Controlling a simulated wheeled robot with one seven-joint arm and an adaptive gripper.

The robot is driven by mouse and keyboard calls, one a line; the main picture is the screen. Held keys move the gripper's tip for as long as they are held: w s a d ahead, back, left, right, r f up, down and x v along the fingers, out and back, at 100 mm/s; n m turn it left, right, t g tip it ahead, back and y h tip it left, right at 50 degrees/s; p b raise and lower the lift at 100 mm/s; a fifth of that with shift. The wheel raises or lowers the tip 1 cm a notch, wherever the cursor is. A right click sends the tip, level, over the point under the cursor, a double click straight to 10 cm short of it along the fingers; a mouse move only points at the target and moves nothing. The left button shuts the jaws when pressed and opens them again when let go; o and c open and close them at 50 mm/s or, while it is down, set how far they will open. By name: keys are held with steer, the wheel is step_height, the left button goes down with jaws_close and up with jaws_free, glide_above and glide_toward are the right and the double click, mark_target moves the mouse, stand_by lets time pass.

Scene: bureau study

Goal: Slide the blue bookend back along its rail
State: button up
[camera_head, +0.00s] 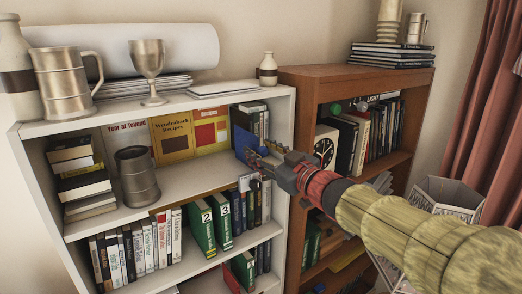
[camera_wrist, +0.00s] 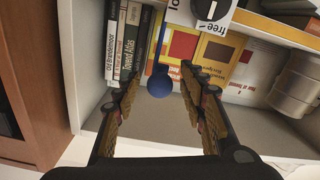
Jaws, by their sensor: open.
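The blue bookend (camera_head: 241,143) stands on the upper open shelf of the white bookcase, against the books at its right end. In the wrist view it shows nearly edge-on, with a round blue knob (camera_wrist: 159,83) facing me. My gripper (camera_head: 258,157) is at the shelf front, overlapping the bookend's lower part in the head view. In the wrist view my gripper (camera_wrist: 162,84) is open, its fingers on either side of the knob, with gaps visible. Whether anything touches is unclear. I cannot make out the rail.
Upright books (camera_wrist: 130,38) stand beside the bookend. A metal mug (camera_head: 137,176) and yellow-covered books (camera_head: 172,138) share the shelf. The shelf between mug and bookend is fairly clear. The brown bookcase (camera_head: 285,150) adjoins on the right.

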steer(key=shift+w+a, duration=0.15)
steer(key=shift+w, duration=0.05)
steer(key=shift+c, duration=0.6)
jaws_close()
